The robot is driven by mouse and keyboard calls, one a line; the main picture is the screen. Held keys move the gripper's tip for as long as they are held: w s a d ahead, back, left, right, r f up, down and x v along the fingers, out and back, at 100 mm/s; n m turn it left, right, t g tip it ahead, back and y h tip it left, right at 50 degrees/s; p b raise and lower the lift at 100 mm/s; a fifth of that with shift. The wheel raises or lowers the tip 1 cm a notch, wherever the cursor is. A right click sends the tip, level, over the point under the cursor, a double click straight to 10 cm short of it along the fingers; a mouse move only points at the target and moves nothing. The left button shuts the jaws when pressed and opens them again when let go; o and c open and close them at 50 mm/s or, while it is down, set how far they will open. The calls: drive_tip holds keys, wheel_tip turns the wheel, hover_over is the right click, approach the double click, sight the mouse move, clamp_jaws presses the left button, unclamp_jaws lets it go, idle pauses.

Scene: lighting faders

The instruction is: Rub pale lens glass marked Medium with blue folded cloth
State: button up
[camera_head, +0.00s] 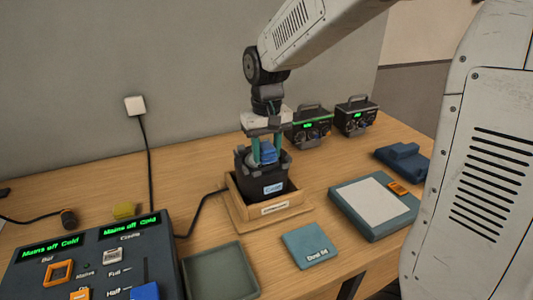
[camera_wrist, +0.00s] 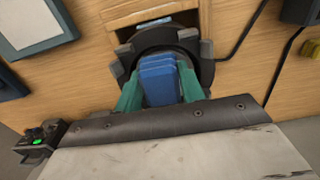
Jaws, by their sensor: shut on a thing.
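My gripper (camera_head: 265,155) points down and is shut on a blue folded cloth (camera_head: 268,150). In the wrist view the cloth (camera_wrist: 158,82) stands as several blue layers between my two green fingers. They are inside the round dark rim of a black lamp (camera_head: 250,176), which sits upright in a wooden cradle (camera_head: 238,209). The lamp rim (camera_wrist: 206,70) also shows around the cloth in the wrist view. The lens glass is mostly hidden under the cloth and fingers, so I cannot tell whether the cloth touches it. The word Medium is not readable.
A fader desk (camera_head: 90,262) with green displays stands front left. A grey-green tray (camera_head: 220,270), a teal square mat (camera_head: 308,246) and a teal pad with a pale top (camera_head: 372,203) lie in front. Two black boxes with handles (camera_head: 310,127) (camera_head: 356,116) stand behind.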

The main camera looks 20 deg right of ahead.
drive_tip(key=shift+s+a+r, duration=0.1)
drive_tip(key=shift+r, duration=3.2)
